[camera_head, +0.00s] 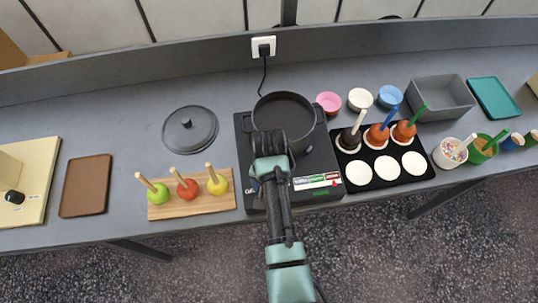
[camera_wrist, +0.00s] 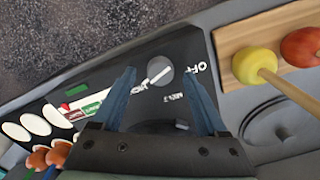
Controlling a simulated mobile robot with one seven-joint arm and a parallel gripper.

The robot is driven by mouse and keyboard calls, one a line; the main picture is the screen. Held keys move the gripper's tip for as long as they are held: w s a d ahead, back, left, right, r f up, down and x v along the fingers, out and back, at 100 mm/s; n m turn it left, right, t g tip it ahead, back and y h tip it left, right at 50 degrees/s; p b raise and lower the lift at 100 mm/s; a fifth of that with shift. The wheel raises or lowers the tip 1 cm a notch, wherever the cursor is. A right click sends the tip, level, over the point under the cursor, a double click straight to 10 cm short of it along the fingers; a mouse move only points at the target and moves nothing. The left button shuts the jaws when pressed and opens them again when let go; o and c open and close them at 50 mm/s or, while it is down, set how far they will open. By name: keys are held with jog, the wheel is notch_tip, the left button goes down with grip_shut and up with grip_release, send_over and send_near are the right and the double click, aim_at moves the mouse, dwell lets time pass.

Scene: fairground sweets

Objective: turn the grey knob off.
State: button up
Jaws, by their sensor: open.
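The grey knob (camera_wrist: 160,70) is a round disc with a white pointer line, on the front panel of the black hob (camera_head: 243,150). Printed labels surround it in the wrist view, with OFF on its right side. The pointer lies slanted; I cannot tell for sure which label it marks. My gripper (camera_wrist: 158,73) is open and empty, its two blue-grey fingers on either side of the knob in the picture. I cannot tell whether they touch it. In the head view my arm hides the knob.
A dark pot (camera_head: 284,108) stands on the hob, with its lid (camera_head: 190,130) on the counter to the left. A board with apples on sticks (camera_head: 190,206) is left of the hob; a black tray (camera_head: 385,178) is right. A cord runs to the wall socket (camera_head: 264,47).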

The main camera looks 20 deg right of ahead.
jog(key=shift+f, duration=0.6)
grip_shut()
